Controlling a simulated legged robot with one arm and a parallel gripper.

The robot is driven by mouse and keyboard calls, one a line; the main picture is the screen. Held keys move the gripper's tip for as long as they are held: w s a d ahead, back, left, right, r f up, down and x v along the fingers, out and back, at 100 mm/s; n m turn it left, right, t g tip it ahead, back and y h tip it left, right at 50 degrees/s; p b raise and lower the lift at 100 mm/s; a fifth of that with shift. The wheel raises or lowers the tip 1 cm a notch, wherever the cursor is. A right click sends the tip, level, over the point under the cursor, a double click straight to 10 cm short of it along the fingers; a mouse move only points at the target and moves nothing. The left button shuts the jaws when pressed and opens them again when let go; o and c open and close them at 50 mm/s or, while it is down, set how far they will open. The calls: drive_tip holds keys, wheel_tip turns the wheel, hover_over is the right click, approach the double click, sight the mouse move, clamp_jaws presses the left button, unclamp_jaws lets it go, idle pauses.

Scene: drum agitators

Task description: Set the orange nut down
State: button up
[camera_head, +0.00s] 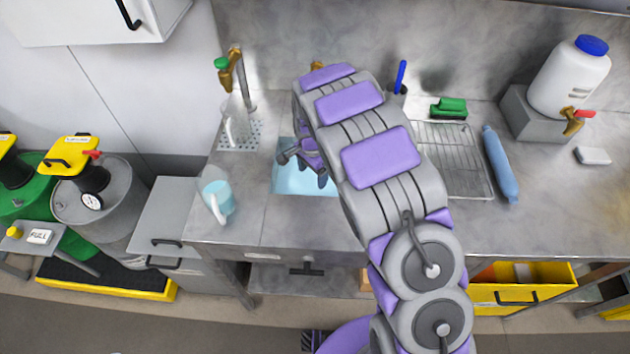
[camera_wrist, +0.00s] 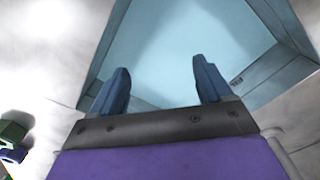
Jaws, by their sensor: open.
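No orange nut can be made out in either view. My gripper (camera_head: 303,166) is over the light-blue sink basin (camera_head: 290,182) in the counter, partly hidden by my arm in the head view. In the wrist view the two dark blue fingers of my gripper (camera_wrist: 163,88) stand wide apart with nothing between them. The pale blue basin (camera_wrist: 190,45) lies beyond and below them, and its floor looks bare where it shows. My arm hides part of the basin and counter in the head view.
A wire rack (camera_head: 455,160), a green sponge (camera_head: 448,107), a blue cylinder (camera_head: 499,163) and a white jug (camera_head: 569,78) are to the right. Bare counter (camera_head: 560,215) lies at front right.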

drive_tip(key=s+d+r+n, duration=0.4)
drive_tip(key=s+d+r, duration=0.8)
drive_tip(key=s+r, duration=0.4)
drive_tip(key=s+d+r+n+g, duration=0.1)
drive_tip(key=s+d+r+n, duration=0.1)
drive_tip(key=s, duration=0.9)
drive_tip(key=s+d+r+n, duration=0.2)
drive_tip(key=s+r+n, duration=0.1)
drive_tip(key=s, duration=0.9)
drive_tip(key=shift+s+d+r+g, duration=0.15)
drive_tip(key=shift+s+r+g, duration=0.2)
drive_tip(key=shift+r, duration=0.3)
